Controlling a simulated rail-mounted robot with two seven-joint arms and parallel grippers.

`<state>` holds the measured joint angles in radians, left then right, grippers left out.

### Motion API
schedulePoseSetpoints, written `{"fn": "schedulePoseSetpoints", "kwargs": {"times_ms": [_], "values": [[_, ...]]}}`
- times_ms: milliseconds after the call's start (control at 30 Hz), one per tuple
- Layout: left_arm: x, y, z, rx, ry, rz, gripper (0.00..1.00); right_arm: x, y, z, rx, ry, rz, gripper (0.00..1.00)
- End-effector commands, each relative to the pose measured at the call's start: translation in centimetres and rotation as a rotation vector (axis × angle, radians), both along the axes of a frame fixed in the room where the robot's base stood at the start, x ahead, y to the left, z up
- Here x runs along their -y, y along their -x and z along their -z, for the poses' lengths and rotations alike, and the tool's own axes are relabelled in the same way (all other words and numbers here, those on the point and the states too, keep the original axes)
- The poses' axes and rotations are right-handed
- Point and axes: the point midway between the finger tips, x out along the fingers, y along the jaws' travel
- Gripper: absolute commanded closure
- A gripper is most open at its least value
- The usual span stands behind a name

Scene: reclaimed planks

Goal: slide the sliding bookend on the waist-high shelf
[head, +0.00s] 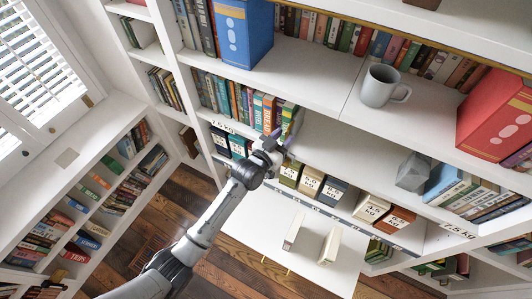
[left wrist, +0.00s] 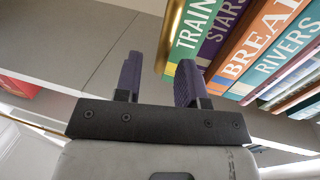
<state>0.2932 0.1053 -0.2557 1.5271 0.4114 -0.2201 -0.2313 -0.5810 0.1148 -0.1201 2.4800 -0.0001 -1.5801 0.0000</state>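A row of upright books (head: 262,112) stands on the waist-high shelf (head: 350,150). In the left wrist view the spines read TRAIN, STARS, BREAD and RIVERS (left wrist: 282,62). A narrow brass-coloured upright piece (left wrist: 173,32), seemingly the sliding bookend, stands at the left end of these books in that view. My left gripper (head: 294,128) is at the row's right end in the head view. Its two purple fingers (left wrist: 160,80) are apart, with the brass piece between and beyond them; I cannot tell whether they touch it. In the head view the gripper hides the bookend. My right gripper is not in view.
The shelf is bare to the right of my gripper, up to a grey faceted block (head: 412,172) beside more books (head: 470,195). A grey mug (head: 380,86) and a blue binder (head: 243,32) stand on the shelf above. Labelled boxes (head: 310,182) stand below.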

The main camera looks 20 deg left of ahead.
Motion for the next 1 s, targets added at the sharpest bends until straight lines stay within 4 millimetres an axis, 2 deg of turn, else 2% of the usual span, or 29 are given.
{"fn": "schedulePoseSetpoints", "kwargs": {"times_ms": [300,500,700,1000], "values": [[-1.9,6.1,0.1,-0.001,-0.001,0.000,0.63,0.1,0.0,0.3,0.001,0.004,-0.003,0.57],[-2.8,9.0,0.1,-0.001,0.000,0.001,0.63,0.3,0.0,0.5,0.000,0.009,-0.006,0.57],[-3.4,10.6,0.0,0.000,0.000,0.000,0.63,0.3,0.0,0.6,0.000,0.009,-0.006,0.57],[-3.5,11.0,0.0,0.001,0.001,0.000,0.63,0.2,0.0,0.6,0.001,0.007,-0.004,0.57]]}}
